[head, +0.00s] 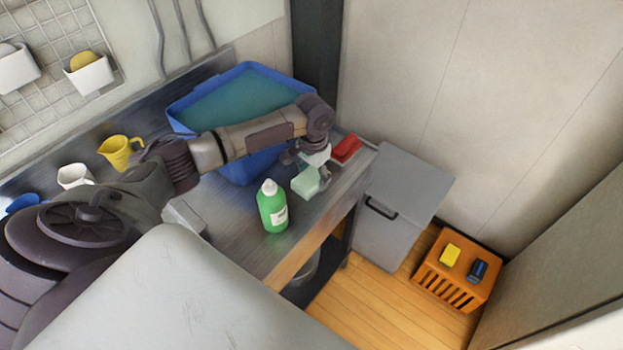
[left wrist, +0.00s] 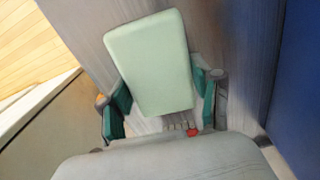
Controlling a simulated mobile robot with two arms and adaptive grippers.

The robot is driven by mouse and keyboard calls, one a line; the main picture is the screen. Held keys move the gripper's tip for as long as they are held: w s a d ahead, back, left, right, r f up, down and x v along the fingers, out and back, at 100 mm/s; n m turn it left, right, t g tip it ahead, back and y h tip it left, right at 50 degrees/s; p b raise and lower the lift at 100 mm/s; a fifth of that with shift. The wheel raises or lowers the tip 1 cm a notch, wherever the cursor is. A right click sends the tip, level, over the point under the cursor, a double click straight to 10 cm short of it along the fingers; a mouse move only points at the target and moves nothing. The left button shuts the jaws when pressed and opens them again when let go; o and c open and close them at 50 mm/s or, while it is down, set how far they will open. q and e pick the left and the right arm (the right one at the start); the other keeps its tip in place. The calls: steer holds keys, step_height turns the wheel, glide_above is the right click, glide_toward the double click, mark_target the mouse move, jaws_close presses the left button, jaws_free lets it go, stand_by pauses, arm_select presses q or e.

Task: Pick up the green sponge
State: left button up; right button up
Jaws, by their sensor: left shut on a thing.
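The pale green sponge (head: 306,182) is at the right part of the metal counter in the head view, just below my left gripper (head: 312,168). In the left wrist view the sponge (left wrist: 150,62) lies between the two green-padded fingers of my left gripper (left wrist: 160,105), which is shut on it. The sponge hides part of the counter beneath it, and I cannot tell whether it still touches the surface. My right gripper is not in view.
A green bottle (head: 272,207) stands close left of the sponge. A red block (head: 346,148) lies behind it to the right. A blue tub (head: 185,103) is behind my arm. A yellow jug (head: 119,151) and a white cup (head: 73,177) stand at the left.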

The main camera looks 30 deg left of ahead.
mark_target(316, 176)
arm_select(q)
steer(key=shift+r, duration=0.1)
steer(key=shift+r, duration=0.3)
steer(key=r, duration=0.2)
steer(key=d+r+b, duration=0.1)
steer(key=shift+r, duration=0.35)
steer(key=d+r, duration=0.3)
steer(key=d, duration=0.2)
steer(key=s+d+r+b, duration=0.1)
steer(key=d+r, duration=0.2)
steer(key=d, duration=0.2)
steer(key=shift+s+d+r+b, duration=0.15)
steer(key=shift+d+r+b, duration=0.1)
steer(key=shift+d+b, duration=0.1)
